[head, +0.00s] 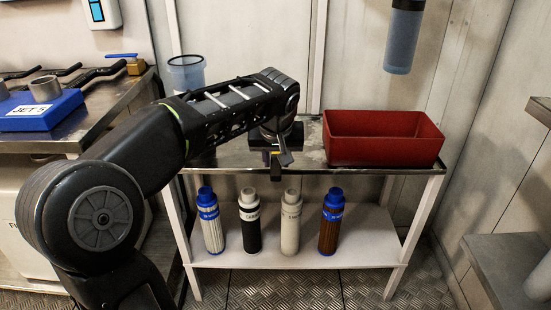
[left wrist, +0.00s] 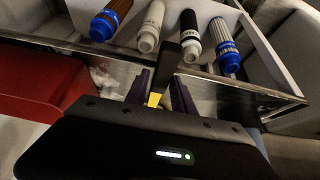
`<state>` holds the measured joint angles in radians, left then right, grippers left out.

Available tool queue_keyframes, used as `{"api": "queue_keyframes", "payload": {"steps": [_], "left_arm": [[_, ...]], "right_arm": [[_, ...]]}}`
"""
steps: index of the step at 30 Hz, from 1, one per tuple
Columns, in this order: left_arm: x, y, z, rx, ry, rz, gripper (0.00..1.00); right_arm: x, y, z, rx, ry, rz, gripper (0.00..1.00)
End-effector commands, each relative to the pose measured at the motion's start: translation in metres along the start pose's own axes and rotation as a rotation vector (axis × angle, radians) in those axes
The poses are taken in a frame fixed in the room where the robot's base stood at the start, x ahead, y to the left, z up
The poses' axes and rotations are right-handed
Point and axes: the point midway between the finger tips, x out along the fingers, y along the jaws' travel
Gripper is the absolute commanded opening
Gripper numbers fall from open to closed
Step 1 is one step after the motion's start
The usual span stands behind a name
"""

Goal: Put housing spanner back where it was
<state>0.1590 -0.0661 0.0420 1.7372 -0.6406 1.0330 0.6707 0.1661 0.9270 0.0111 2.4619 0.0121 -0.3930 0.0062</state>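My left gripper (head: 280,160) is over the steel top of the middle table, pointing down. In the left wrist view its two purple-dark fingers (left wrist: 163,98) flank a dark bar with a yellow patch, which I take to be the housing spanner (left wrist: 167,68). The fingers look shut on it, and the bar sticks out beyond them. In the head view a dark piece shows at the fingertips, and the gripper partly hides it. I cannot tell whether it touches the table top. My right gripper is in neither view.
A red bin (head: 382,150) stands on the table's right side. Several filter cartridges (head: 290,222) stand on the white lower shelf (head: 350,250). A clear beaker (head: 187,75) is behind my arm. A blue block (head: 40,118) sits on the left bench. A blue-grey cylinder (head: 403,42) hangs at upper right.

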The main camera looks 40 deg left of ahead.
Motion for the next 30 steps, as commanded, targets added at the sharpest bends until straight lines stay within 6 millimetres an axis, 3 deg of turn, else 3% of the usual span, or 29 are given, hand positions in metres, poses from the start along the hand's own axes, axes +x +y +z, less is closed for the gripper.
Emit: {"api": "queue_keyframes", "payload": {"steps": [1,3,17,23,30], "left_arm": [[0.007,-0.004,0.006,0.000,-0.020,-0.012,0.41],[0.008,-0.004,0.007,0.000,-0.022,-0.014,0.45],[0.006,-0.007,0.006,-0.004,-0.026,-0.020,0.45],[-0.015,-0.006,-0.001,-0.004,-0.021,-0.017,0.45],[-0.069,-0.004,-0.005,-0.002,-0.012,-0.011,0.45]], "right_arm": [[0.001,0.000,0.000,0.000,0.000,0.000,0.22],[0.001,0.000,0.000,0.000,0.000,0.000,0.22],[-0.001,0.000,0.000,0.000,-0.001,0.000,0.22],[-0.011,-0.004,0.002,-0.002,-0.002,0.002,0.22],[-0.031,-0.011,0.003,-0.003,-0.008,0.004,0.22]]}}
